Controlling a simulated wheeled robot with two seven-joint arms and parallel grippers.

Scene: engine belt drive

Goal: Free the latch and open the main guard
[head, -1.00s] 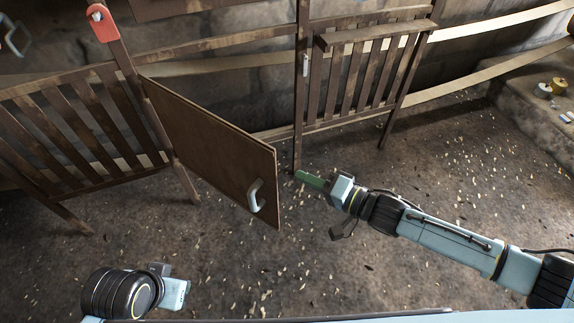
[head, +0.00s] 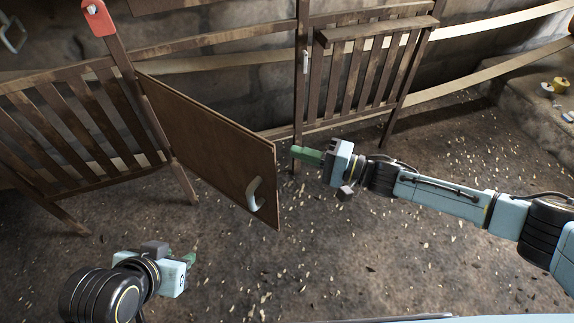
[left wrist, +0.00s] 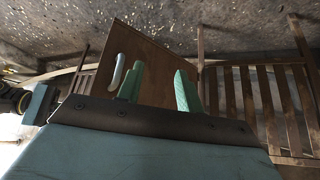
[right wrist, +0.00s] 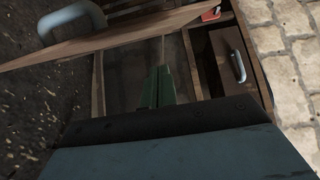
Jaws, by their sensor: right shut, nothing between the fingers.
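The main guard, a brown panel (head: 212,140) with a pale handle (head: 254,194), stands swung out from the left post, ajar toward me. A small pale latch-like piece (head: 305,62) is on the right post. My right gripper (head: 296,154) is shut and empty, right of the panel's free edge, near the foot of that post. In the right wrist view its green fingers (right wrist: 158,85) are together, with the panel edge (right wrist: 110,38) beyond. My left gripper (head: 190,258) is low, in front of the panel, apart from it. In the left wrist view its fingers (left wrist: 158,85) are open and empty.
Slatted fence sections (head: 80,125) stand left and right (head: 365,75) of the opening. A red piece (head: 98,18) caps the left post. A stone ledge (head: 530,95) with small items is at the right. The floor before the panel is clear.

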